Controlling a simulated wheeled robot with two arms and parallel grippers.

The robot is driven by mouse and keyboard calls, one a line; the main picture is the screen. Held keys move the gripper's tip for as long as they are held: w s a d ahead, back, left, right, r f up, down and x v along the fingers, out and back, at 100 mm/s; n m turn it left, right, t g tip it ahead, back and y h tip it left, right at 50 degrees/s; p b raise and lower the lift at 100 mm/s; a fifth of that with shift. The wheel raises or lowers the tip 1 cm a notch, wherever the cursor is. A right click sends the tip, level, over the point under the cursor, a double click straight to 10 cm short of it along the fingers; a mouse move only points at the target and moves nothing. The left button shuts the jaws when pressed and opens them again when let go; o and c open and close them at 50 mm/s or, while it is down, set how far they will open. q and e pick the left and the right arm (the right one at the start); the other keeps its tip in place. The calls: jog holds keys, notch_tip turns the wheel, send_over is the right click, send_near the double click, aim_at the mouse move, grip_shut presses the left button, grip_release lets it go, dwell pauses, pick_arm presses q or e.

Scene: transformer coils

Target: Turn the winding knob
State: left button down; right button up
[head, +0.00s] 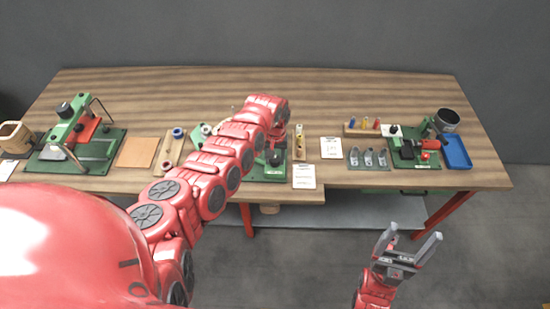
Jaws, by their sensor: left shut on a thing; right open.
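The winding machine on a green base (268,177) stands at the middle of the table's front part, largely covered by my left arm. A dark round knob (275,157) shows on it, just below the end of that arm. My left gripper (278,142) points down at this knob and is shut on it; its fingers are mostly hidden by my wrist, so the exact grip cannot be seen. My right gripper (411,243) is open and empty, in front of the table's right part, over the floor and apart from everything.
A green press (75,130) stands at the left by a brown sheet (137,152). Wooden racks of spools flank the middle. On the right are a grey tray (368,158), another green machine (412,145), a dark cup (447,120) and a blue tray (456,152). The table's back is clear.

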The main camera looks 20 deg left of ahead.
dwell(0.4)
pick_arm(q)
jog(key=shift+c, duration=1.6)
grip_release()
jog(key=shift+r, duration=0.1)
jog(key=shift+r, duration=0.3)
notch_tip(320, 180, up, 10)
jog(key=b, duration=0.4)
notch_tip(320, 180, up, 7)
send_over(275, 160)
jog(key=shift+f, duration=0.15)
jog(key=shift+w, duration=0.1)
